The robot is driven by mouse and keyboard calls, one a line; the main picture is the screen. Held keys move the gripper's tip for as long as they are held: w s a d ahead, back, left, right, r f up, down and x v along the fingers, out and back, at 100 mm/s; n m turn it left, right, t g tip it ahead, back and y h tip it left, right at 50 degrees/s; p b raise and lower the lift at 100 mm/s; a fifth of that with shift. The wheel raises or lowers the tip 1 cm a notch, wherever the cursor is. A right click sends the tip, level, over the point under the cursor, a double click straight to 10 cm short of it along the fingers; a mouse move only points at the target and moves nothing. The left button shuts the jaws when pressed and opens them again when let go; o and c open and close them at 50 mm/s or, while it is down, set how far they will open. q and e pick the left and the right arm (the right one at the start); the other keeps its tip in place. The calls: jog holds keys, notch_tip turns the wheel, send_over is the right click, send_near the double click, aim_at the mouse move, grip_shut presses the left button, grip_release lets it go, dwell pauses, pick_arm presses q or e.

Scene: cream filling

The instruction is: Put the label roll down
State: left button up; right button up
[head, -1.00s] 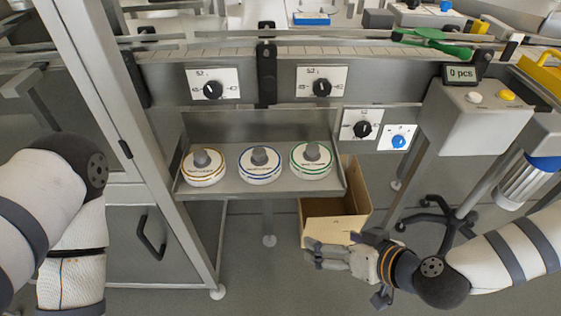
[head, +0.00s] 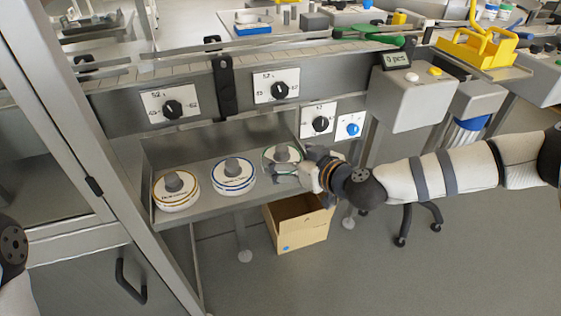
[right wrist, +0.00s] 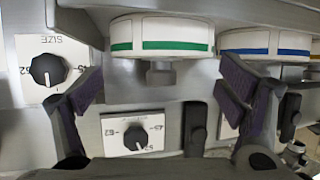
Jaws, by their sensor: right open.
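Three label rolls stand in a row on a grey metal shelf (head: 205,208): an orange-striped roll (head: 176,202), a blue-striped roll (head: 233,185) and a green-striped roll (head: 270,154). Each has a grey knob on top. My right gripper (head: 297,165) is at the green-striped roll, partly covering its right side. In the right wrist view, which looks upside down, the gripper is open, with its fingers spread to either side of the green-striped roll's knob (right wrist: 160,75). I cannot tell whether they touch it. The blue-striped roll (right wrist: 262,42) shows beside it. My left gripper is out of view.
An open cardboard box (head: 303,232) stands on the floor below the shelf's right end. Panels with dials (head: 276,86) are behind the shelf. A grey box with buttons (head: 412,100) and a counter display stands to the right. A frame post (head: 95,150) rises at left.

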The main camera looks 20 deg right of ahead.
aim_at(284, 156)
jog(key=x, duration=0.3)
jog(key=shift+w+a+f, duration=0.15)
jog(key=shift+w+f, duration=0.05)
jog(key=shift+f, duration=0.2)
jog(key=shift+r, duration=0.1)
jog(key=c, duration=0.9)
jog(key=shift+c, duration=0.2)
